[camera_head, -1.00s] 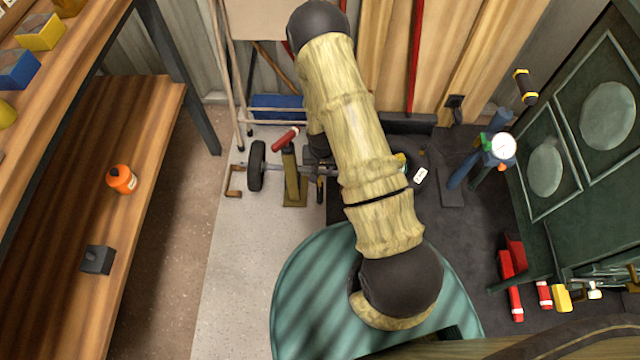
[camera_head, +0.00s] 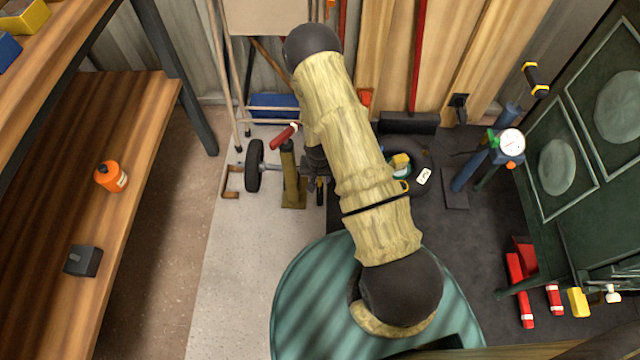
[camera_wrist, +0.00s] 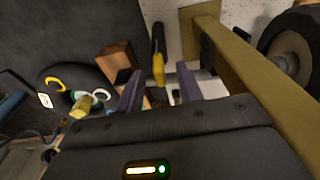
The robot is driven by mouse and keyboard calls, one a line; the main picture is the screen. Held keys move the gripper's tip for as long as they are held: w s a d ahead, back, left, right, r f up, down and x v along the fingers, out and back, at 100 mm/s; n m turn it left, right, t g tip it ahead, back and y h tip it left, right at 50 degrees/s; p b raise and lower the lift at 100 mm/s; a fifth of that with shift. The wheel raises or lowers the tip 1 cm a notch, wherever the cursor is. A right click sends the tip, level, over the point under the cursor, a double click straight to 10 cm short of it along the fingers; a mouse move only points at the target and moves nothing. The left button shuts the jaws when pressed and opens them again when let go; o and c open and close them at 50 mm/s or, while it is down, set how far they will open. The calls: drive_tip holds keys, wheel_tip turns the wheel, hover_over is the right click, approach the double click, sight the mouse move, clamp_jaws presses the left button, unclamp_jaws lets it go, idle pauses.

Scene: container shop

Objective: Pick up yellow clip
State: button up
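In the wrist view, a slim tool with a black upper part and a yellow lower end (camera_wrist: 158,68) is probably the yellow clip. It shows between my fingertips, beyond them, with no visible contact. In the head view, a small dark piece with a touch of yellow (camera_head: 320,190) beside the olive stand may be the same thing, but it is too small to be sure. My gripper (camera_wrist: 160,78) is open, its two purple-grey fingers apart with nothing held. In the head view my arm hides the gripper.
The olive stand (camera_head: 291,178) and a black wheel (camera_head: 254,166) are close on the right in the wrist view. A wooden block (camera_wrist: 118,60), a yellow ring (camera_wrist: 54,83) and a yellow-ended cylinder (camera_wrist: 82,106) lie on the left. A dial gauge (camera_head: 510,142) stands at right.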

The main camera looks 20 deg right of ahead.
wheel_tip(320, 180, down, 2)
drive_tip(key=shift+w+d+b, duration=0.1)
drive_tip(key=shift+b, duration=0.2)
drive_tip(key=shift+r, duration=0.1)
clamp_jaws()
